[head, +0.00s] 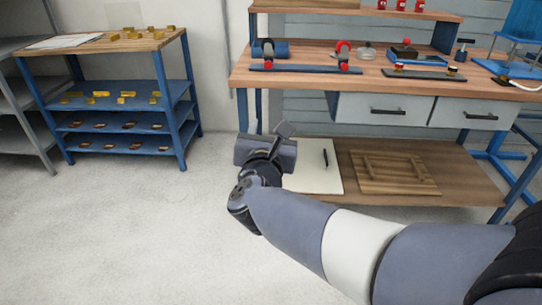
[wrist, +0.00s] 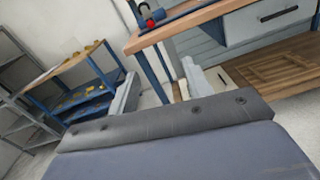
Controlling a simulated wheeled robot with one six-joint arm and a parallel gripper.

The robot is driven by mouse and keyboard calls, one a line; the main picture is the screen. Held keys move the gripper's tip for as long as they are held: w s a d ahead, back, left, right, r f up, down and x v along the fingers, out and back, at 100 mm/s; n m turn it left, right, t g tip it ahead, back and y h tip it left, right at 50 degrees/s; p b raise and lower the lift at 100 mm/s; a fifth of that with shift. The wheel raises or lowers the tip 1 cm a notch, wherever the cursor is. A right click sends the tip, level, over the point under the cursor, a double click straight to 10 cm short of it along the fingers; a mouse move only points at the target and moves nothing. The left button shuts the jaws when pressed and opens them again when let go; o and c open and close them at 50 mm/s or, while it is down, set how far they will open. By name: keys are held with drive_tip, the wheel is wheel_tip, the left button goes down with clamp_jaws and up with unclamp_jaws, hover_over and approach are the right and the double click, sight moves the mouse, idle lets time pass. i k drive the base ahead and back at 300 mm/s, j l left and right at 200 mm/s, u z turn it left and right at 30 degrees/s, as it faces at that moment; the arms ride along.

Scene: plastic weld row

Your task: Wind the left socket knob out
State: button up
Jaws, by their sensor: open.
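On the workbench top, a dark rail (head: 305,68) carries two upright fittings with round heads. The right one (head: 343,48) has a red head. Which part of the left fitting is the knob is too small to tell. A red and blue fitting also shows at the bench corner in the wrist view (wrist: 150,22). My gripper (head: 284,129) is open and empty, below the bench top and in front of its left end. Its fingers stand apart in the wrist view (wrist: 160,85).
The wooden workbench (head: 300,82) has drawers (head: 385,108) and a lower shelf holding a pale panel (head: 312,178) and a wooden board (head: 385,172). More fittings (head: 425,74) stand right of the rail. A blue rack (head: 182,95) stands at left. The floor between is clear.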

sight(268, 64)
drive_tip(key=i+j+z, duration=0.3)
drive_tip(key=j, duration=0.3)
drive_tip(key=i+j+z, duration=0.1)
drive_tip(key=i+j, duration=0.2)
drive_tip(key=i+j+z, duration=0.15)
drive_tip(key=j, duration=0.25)
